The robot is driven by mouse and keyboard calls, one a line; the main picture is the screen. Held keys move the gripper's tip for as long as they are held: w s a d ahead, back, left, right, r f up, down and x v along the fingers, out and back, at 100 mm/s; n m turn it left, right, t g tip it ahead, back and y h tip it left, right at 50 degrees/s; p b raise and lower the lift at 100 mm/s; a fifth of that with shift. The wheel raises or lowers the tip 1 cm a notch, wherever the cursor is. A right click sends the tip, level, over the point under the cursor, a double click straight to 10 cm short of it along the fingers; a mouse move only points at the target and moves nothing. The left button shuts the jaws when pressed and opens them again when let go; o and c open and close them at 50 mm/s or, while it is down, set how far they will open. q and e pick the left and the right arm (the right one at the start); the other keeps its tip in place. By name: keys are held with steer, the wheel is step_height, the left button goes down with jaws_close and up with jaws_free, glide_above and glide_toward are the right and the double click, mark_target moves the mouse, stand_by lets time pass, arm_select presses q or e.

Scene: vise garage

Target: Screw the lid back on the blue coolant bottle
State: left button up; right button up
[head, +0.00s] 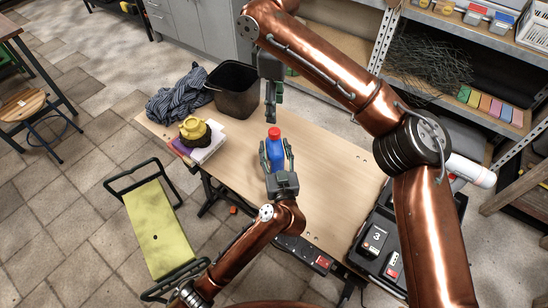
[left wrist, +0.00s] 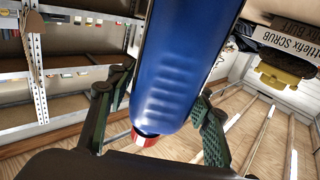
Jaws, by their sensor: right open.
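The blue coolant bottle (head: 275,151) is near the table's middle in the head view, with a red lid (head: 274,133) at its top. In the left wrist view the bottle's blue body (left wrist: 178,75) fills the centre, with the red lid (left wrist: 145,138) below. I cannot tell how firmly the lid sits. My left gripper (head: 277,155) has its fingers on both sides of the bottle; a narrow gap seems to show beside one finger, so contact is unclear. My right gripper (head: 271,108) is open and empty, pointing down just beyond the lid.
A black bin (head: 235,92), a striped cloth (head: 178,94) and books (head: 207,145) with a yellow object (head: 194,128) occupy the table's far left. A black case (head: 372,238) lies at the right. The wooden table (head: 335,170) is clear right of the bottle.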

arm_select(q)
steer(key=shift+o, duration=1.2)
steer(key=shift+f, duration=0.1)
steer(key=s+d, duration=0.1)
steer(key=s, duration=1)
steer(key=shift+s+d, duration=0.4)
